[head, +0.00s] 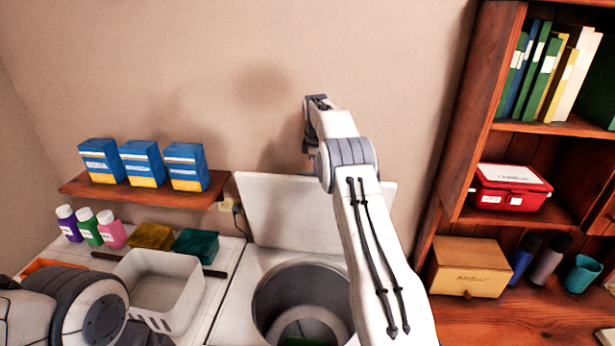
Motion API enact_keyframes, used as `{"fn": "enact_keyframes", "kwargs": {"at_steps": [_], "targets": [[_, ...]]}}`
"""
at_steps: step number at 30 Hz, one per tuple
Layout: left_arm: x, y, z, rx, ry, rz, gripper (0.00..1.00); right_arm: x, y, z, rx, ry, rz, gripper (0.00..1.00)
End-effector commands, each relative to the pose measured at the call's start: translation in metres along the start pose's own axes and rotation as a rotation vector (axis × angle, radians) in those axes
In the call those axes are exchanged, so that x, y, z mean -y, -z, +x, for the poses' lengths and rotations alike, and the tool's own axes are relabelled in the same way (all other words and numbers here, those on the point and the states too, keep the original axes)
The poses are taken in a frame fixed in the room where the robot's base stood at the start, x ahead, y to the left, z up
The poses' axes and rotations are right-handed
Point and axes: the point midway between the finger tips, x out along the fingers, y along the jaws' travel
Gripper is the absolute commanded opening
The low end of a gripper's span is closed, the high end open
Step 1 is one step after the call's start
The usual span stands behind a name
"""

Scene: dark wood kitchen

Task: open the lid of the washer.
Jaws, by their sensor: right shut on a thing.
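The washer (240,305) is white and stands at the bottom middle, its round drum opening (300,300) uncovered. Its white lid (275,205) stands raised, near upright, at the back by the wall. My right arm reaches over the washer from the lower right and covers part of the lid's right side. My right gripper (308,148) is at the lid's top edge, shut on the lid; the contact itself is small and partly hidden by the arm. Only part of my left arm shows at the lower left; its gripper is out of view.
A white basket (160,285) stands left of the washer, with bottles (88,228) and boxes (152,236) behind it. A wall shelf (130,193) holds blue boxes (143,163). A wooden bookcase (465,150) stands close on the right.

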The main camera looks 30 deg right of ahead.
Motion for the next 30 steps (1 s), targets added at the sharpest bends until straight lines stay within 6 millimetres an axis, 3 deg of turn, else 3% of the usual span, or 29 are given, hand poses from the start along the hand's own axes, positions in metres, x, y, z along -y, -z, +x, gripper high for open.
{"fn": "enact_keyframes", "kwargs": {"at_steps": [19,20,22,30], "targets": [[0.0,0.0,0.0,0.0,0.0,0.0,0.5,-0.004,-0.011,0.006,-0.005,0.011,0.008,0.0],[0.0,0.0,0.0,0.0,0.0,0.0,0.5,-0.004,-0.011,0.006,-0.005,0.011,0.008,0.2],[0.0,0.0,0.0,0.0,0.0,0.0,0.5,-0.004,-0.011,0.006,-0.005,0.011,0.008,0.46],[0.0,0.0,0.0,0.0,0.0,0.0,0.5,-0.006,-0.013,0.002,-0.002,0.005,0.011,0.46]]}}
